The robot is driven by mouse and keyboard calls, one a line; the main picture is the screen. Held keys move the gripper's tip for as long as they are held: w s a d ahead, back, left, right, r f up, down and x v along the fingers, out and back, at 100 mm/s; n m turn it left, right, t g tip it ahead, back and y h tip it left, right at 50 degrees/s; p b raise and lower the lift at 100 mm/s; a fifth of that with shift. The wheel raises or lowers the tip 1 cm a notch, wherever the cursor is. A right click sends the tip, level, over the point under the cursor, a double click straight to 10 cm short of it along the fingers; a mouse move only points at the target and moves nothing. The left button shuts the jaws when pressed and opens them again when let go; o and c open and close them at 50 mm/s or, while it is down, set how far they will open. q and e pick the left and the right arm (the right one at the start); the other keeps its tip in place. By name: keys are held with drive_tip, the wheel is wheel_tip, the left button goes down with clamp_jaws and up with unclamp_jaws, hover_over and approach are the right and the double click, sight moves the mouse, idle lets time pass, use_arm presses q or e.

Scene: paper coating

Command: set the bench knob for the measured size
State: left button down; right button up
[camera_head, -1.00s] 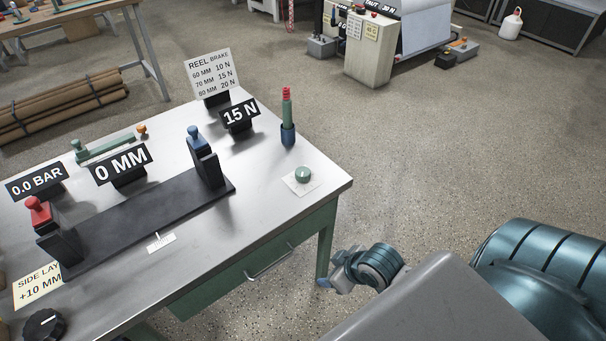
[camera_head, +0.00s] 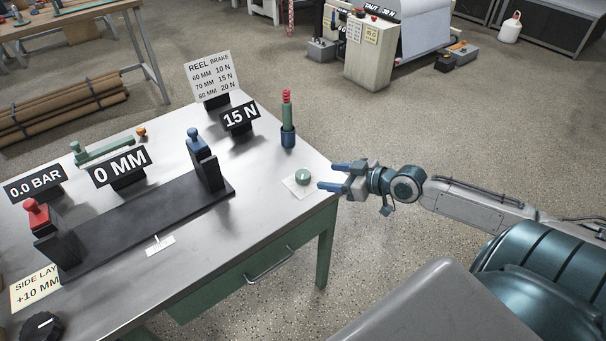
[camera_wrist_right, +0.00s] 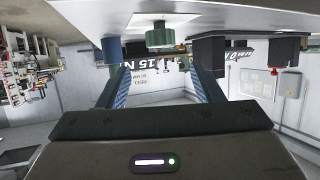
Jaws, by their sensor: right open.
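The green round knob (camera_head: 302,176) sits on a white plate at the bench's right front corner. It also shows in the right wrist view (camera_wrist_right: 160,34), upside down between the finger lines. My right gripper (camera_head: 328,177) is open and empty, just right of the knob at the bench edge, its blue fingers pointing at it, apart from it. A black display (camera_head: 239,116) reads 15 N. Another display (camera_head: 121,166) reads 0 MM. The reel brake card (camera_head: 213,77) lists 60 MM 10 N, 70 MM 15 N, 80 MM 20 N. My left gripper is not in view.
A blue cup (camera_head: 288,136) with a green and red stick stands behind the knob. A black gauge base (camera_head: 140,222) with red-topped and blue-topped posts lies along the bench. A black dial (camera_head: 38,326) and a +10 MM card (camera_head: 36,287) are front left.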

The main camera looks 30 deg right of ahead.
sight(303, 174)
drive_tip(key=shift+w+a+f, duration=0.15)
drive_tip(key=shift+w+f, duration=0.1)
drive_tip(key=shift+w, duration=0.15)
drive_tip(key=x, duration=0.4)
drive_tip(key=shift+a+b, duration=0.1)
drive_tip(key=shift+b, duration=0.25)
drive_tip(key=x, duration=0.3)
drive_tip(key=shift+w+a+f, duration=0.15)
drive_tip(key=shift+w, duration=0.2)
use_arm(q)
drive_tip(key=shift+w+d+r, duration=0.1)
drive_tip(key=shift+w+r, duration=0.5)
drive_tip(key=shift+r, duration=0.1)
use_arm(e)
drive_tip(key=shift+w+a+f, duration=0.25)
drive_tip(key=shift+w+f, duration=0.05)
drive_tip(key=shift+w, duration=0.2)
drive_tip(key=shift+c, duration=0.2)
drive_tip(key=c, duration=0.9)
use_arm(q)
drive_tip(key=shift+p, duration=0.35)
use_arm(e)
drive_tip(key=shift+r, duration=0.1)
